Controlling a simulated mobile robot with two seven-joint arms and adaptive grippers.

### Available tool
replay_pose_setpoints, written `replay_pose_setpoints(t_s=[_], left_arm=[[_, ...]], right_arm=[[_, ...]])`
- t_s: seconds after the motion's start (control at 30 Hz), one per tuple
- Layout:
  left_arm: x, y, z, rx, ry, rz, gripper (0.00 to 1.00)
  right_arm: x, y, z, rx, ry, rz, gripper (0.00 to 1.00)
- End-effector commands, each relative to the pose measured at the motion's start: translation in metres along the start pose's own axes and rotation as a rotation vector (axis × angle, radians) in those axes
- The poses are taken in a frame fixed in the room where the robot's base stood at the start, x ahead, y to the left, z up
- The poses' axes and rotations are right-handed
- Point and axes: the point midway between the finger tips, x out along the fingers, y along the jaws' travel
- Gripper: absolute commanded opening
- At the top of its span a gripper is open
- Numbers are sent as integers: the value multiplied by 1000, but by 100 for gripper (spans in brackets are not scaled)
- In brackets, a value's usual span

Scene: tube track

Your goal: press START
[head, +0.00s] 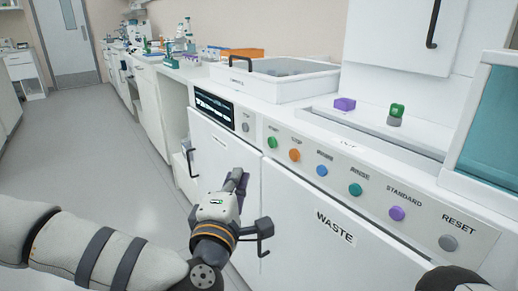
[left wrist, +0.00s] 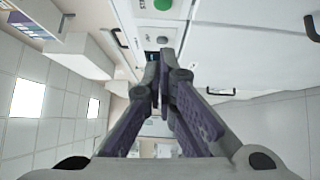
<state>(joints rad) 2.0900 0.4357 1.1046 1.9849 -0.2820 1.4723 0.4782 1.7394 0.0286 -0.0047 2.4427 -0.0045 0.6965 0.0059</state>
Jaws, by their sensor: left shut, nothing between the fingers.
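A row of round coloured buttons runs along the white front panel (head: 375,186). The green button (head: 272,143) is near its left end, with a small label I cannot read surely. It also shows at the top edge of the left wrist view (left wrist: 163,4). A grey button (head: 246,127) sits left of it, and in the left wrist view (left wrist: 162,40) it lies just beyond my fingertips. My left gripper (head: 239,181) is shut and empty, in front of the cabinet and below the buttons in the head view.
Orange (head: 295,155), blue (head: 321,170), teal (head: 355,189), purple (head: 397,214) and grey RESET (head: 448,242) buttons continue rightward. A dark display (head: 214,107) is at left. A white WASTE door (head: 310,225) with a protruding handle is below. The floor at left is clear.

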Motion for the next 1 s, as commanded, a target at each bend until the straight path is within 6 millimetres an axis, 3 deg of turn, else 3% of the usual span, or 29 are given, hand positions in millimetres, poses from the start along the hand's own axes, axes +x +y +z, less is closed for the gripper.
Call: replay_pose_setpoints(t_s=[0.5, 0.7, 1.0], left_arm=[[101, -2, 5, 0, -1, -1, 0], [120, -1, 24, 0, -1, -2, 0], [124, -1, 29, 1, -1, -2, 0]], right_arm=[[7, 0, 0, 0, -10, 0, 43], [8, 0, 0, 0, -11, 0, 43], [8, 0, 0, 0, -11, 0, 43]])
